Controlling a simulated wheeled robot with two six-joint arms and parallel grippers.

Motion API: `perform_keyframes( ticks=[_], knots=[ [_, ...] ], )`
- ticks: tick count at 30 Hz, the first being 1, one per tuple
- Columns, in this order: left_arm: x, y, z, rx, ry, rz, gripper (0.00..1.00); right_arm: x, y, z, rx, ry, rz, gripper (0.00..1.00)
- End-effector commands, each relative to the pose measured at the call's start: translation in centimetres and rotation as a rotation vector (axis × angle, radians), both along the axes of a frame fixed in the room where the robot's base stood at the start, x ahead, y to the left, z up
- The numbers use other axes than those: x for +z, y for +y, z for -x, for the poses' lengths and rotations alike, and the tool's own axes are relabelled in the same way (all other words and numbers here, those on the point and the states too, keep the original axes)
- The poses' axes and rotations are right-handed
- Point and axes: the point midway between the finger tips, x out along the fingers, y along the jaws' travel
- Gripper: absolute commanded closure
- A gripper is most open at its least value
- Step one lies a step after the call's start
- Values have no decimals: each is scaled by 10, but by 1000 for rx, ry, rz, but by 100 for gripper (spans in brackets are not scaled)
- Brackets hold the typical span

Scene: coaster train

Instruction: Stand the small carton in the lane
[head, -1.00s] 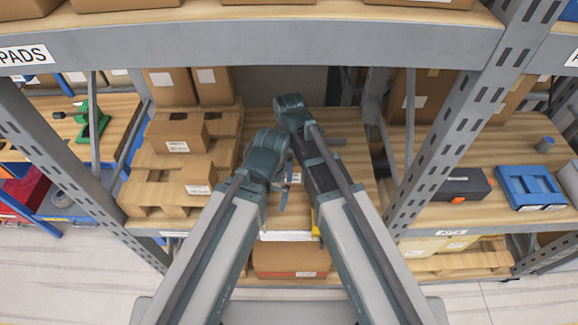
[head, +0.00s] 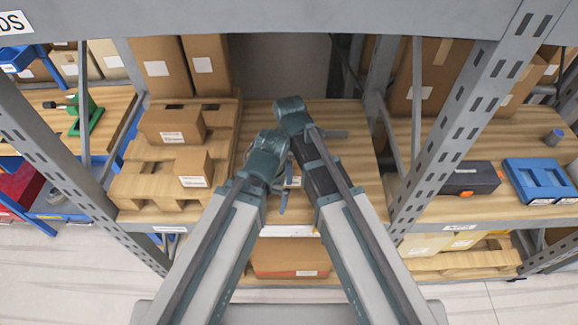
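Two brown cartons with white labels sit on a wooden pallet (head: 120,185) on the left of the middle shelf. The smaller carton (head: 194,166) is at the front and the larger carton (head: 172,125) is behind it. The bare wooden shelf strip (head: 255,112) right of the pallet, probably the lane, is largely covered by my arms. My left gripper (head: 285,182) is beside my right forearm, its fingers partly seen. A small pale patch shows between the arms; I cannot tell whether either gripper holds anything.
Tall cartons (head: 157,68) stand behind the pallet. Slanted rack posts (head: 468,110) flank the bay. On the right are a dark box (head: 470,178) and a blue case (head: 541,181). A brown carton (head: 290,256) is below the shelf. A beam crosses the top.

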Motion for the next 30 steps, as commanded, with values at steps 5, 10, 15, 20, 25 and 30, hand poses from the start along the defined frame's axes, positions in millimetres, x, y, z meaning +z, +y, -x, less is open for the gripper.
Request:
perform_keyframes(
  ticks=[5, 10, 15, 20, 25, 30],
  knots=[
    [-21, 0, 0, 1, 0, 0, 0, -21, 0, 0, 0, 0, 0, 100],
    [-37, 0, 0, 1, 0, 0, 0, -37, 0, 0, 0, 0, 0, 100],
    [-51, 0, 0, 1, 0, 0, 0, -51, 0, 0, 0, 0, 0, 100],
    [-57, 0, 0, 1, 0, 0, 0, -57, 0, 0, 0, 0, 0, 100],
    [-57, 0, 0, 0, 0, 0, 0, -57, 0, 0, 0, 0, 0, 100],
    [-57, 0, 0, 0, 0, 0, 0, -57, 0, 0, 0, 0, 0, 9]
  ],
)
